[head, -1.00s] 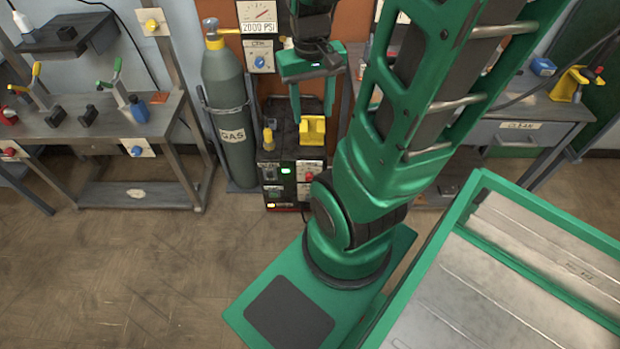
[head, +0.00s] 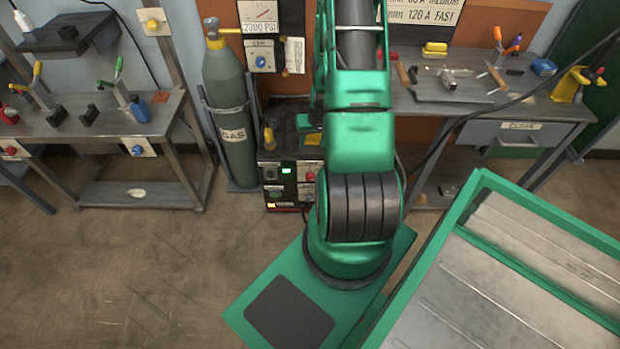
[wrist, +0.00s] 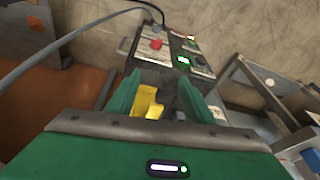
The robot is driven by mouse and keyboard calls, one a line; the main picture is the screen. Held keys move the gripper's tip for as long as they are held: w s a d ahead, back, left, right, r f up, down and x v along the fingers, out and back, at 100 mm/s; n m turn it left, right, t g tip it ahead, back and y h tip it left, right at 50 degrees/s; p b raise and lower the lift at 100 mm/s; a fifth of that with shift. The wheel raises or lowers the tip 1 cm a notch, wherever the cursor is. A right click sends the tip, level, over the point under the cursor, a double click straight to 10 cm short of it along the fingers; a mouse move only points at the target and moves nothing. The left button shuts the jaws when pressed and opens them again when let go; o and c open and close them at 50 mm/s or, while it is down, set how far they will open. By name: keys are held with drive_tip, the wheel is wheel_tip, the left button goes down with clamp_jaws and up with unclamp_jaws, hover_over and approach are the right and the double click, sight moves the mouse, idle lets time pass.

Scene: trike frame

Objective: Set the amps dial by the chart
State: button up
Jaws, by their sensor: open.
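The welding machine (head: 287,187) stands on the floor beside the gas cylinder. Its front panel has a lit green display (head: 285,170), a red knob (head: 310,177) and dark controls. The labels are too small to read, so I cannot tell which control is the amps dial. The red knob (wrist: 156,44) and green display (wrist: 183,60) also show in the wrist view. The chart (head: 425,12) is cut off at the top; "120 A FAST" is readable. My gripper (wrist: 160,100) is open above the machine's top, with a yellow piece (wrist: 145,106) between its fingers in the picture. My arm mostly hides it in the head view.
The grey gas cylinder (head: 230,115) stands left of the machine, with a gauge and blue-knob box (head: 261,62) above. A tool-covered bench (head: 465,105) is at right, another (head: 90,125) at left.

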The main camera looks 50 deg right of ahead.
sight(311, 177)
drive_tip(key=f+m, duration=0.1)
drive_tip(key=f, duration=0.7)
drive_tip(key=w+d+f+t, duration=0.1)
drive_tip(key=f, duration=0.7)
drive_tip(key=w+d+f+m, duration=0.1)
drive_tip(key=f, duration=0.7)
drive_tip(key=shift+w+d+f+m+t, duration=0.15)
drive_tip(key=shift+w+m+t, duration=0.15)
drive_tip(key=shift+t, duration=0.1)
drive_tip(key=shift+c, duration=0.6)
drive_tip(key=c, duration=0.9)
